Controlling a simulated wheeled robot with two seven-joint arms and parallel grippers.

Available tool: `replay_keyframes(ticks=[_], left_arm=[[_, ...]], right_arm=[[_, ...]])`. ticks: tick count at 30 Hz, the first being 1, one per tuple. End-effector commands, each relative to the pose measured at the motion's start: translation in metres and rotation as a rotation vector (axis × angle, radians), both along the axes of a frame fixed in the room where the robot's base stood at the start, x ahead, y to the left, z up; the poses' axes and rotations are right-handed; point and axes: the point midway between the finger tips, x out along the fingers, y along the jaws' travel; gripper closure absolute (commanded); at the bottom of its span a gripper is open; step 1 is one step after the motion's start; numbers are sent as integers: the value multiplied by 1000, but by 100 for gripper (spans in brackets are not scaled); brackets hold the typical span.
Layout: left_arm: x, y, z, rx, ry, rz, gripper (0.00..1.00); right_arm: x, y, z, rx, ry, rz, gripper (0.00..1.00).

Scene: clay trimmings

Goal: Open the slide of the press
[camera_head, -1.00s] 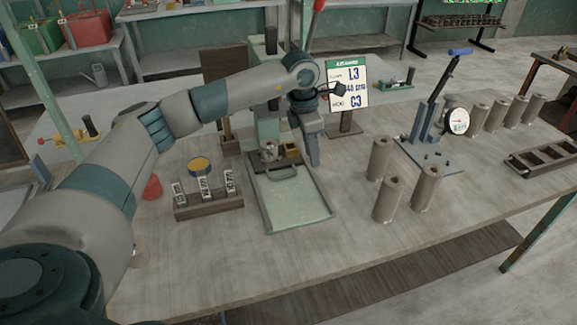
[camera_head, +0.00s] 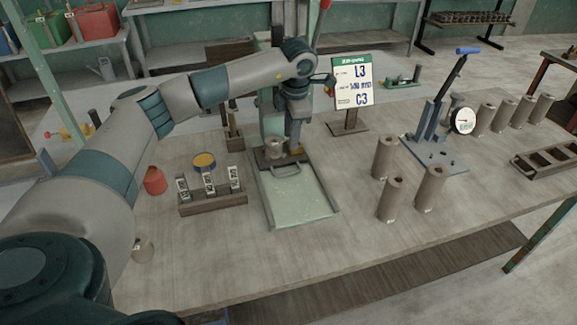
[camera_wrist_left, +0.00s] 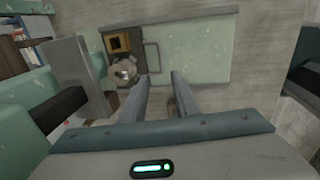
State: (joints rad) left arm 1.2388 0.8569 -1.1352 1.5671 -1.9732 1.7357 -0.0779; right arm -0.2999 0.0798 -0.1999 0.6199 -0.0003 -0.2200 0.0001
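The press (camera_head: 272,122) is a pale green column with a light green bed (camera_head: 300,203) running toward me. Its slide (camera_head: 262,162), a dark plate with a grey pull handle (camera_head: 287,169), sits at the far end of the bed, by the column. A metal cup (camera_head: 274,149) stands on it. In the left wrist view, the slide (camera_wrist_left: 108,40) carries the cup (camera_wrist_left: 123,73) and a brass square block (camera_wrist_left: 119,42); the handle (camera_wrist_left: 157,57) shows clear. My left gripper (camera_head: 295,147) is open above the slide's handle end, its fingertips (camera_wrist_left: 161,76) close to the handle. My right gripper is out of view.
A block with labelled tags (camera_head: 212,204) and a yellow-topped tin (camera_head: 203,161) stand left of the bed. Brown cylinders (camera_head: 391,199) and a blue lever tool with a dial (camera_head: 432,150) stand right. A sign (camera_head: 352,82) stands behind. The bench front is clear.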

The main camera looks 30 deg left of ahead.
Motion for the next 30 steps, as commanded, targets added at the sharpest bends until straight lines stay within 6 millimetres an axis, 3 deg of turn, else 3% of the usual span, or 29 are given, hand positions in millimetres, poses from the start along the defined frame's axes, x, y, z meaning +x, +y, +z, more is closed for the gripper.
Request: replay_keyframes(ticks=[21, 30], left_arm=[[13, 17, -119, 0, 3, 0, 72], [17, 20, -146, -1, 0, 0, 72]], right_arm=[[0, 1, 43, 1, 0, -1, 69], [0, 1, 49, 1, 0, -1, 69]])
